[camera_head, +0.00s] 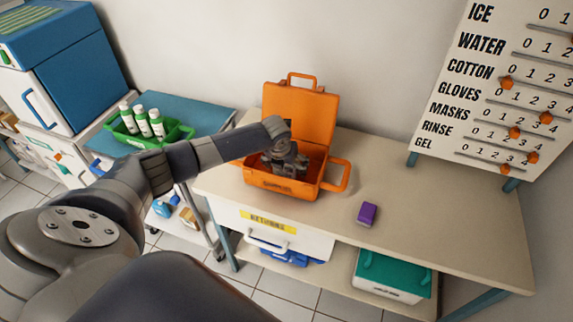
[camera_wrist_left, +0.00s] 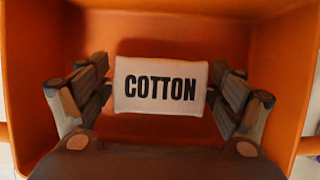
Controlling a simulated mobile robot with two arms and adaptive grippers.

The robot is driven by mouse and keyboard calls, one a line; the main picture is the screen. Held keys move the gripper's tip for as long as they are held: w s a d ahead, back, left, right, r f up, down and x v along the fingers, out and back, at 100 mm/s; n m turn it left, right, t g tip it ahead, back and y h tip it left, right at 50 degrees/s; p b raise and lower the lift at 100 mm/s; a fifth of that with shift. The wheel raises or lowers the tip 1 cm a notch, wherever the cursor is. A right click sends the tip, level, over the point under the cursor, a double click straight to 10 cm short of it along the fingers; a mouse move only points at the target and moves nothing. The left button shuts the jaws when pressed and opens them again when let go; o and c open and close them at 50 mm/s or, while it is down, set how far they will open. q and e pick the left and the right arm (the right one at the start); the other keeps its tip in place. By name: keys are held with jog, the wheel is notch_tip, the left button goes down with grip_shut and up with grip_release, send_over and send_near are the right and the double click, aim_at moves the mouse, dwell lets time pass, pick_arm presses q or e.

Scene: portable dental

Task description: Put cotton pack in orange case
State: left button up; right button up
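The orange case (camera_head: 283,184) stands open on the table, its lid raised against the wall side. My left gripper (camera_head: 286,168) reaches down into it from above. In the left wrist view, the white cotton pack (camera_wrist_left: 161,85), labelled COTTON, sits between the two fingers of the left gripper (camera_wrist_left: 160,92), one at each side edge. The fingers look closed on it. The orange walls of the case (camera_wrist_left: 35,75) surround pack and fingers. The head view hides the pack behind the gripper. My right gripper is not in view.
A purple box (camera_head: 367,214) lies on the table right of the case. A green tray (camera_head: 177,134) of bottles stands on a blue cart at left. A tally board (camera_head: 490,100) stands at back right. The table's right part is clear.

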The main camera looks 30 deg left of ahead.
pick_arm(q)
jog(key=v, duration=1.2)
jog(key=shift+b, duration=0.45)
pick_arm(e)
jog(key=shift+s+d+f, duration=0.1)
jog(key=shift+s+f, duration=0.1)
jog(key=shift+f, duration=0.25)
pick_arm(q)
jog(key=shift+s, duration=0.1)
